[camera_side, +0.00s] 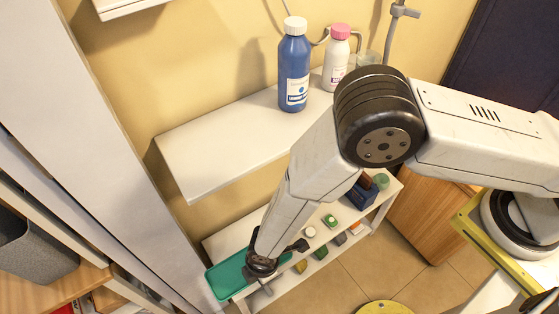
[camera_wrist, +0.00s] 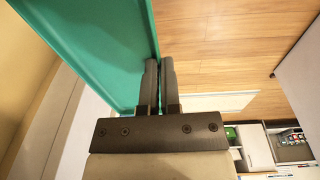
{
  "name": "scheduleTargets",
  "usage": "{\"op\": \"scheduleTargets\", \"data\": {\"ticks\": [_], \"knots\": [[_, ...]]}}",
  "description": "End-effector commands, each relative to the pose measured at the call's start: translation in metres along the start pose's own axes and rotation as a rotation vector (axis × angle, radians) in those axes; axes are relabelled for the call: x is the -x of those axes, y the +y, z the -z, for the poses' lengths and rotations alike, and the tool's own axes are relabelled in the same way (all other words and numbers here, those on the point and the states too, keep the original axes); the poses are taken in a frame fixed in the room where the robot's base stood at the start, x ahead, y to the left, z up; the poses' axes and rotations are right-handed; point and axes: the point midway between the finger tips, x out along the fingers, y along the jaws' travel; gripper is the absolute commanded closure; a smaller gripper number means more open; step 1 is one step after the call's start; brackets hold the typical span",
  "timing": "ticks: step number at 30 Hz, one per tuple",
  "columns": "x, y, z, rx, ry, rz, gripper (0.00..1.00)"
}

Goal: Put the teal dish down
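The teal dish (camera_side: 228,278) is at the lower left in the side view, by the left end of the low white shelf. I cannot tell whether it touches the shelf. My gripper (camera_side: 262,268) is at the dish's right end, pointing down. In the wrist view the dish (camera_wrist: 95,45) fills the upper left, and its edge runs into the narrow gap between the fingers of my gripper (camera_wrist: 160,65). The fingers look shut on that edge. Part of the dish is hidden behind the fingers and my gripper's body.
The low shelf (camera_side: 292,278) holds several small blocks and a dark blue box (camera_side: 361,192) to the right. Above it, a wider white shelf (camera_side: 215,145) carries a blue bottle (camera_side: 294,65) and a pink-capped bottle (camera_side: 337,62); its left half is bare. A grey bin (camera_side: 35,245) stands at left.

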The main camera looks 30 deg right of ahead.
Motion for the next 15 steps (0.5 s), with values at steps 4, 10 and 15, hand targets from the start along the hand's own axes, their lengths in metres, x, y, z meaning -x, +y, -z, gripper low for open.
{"op": "scheduleTargets", "data": {"ticks": [4,10,15], "knots": [[-0.031,0.015,-0.016,-0.008,-0.002,0.005,1.0],[-0.07,0.036,-0.041,-0.011,-0.002,0.009,1.0],[-0.102,0.052,-0.065,-0.011,-0.002,0.013,1.0]]}}
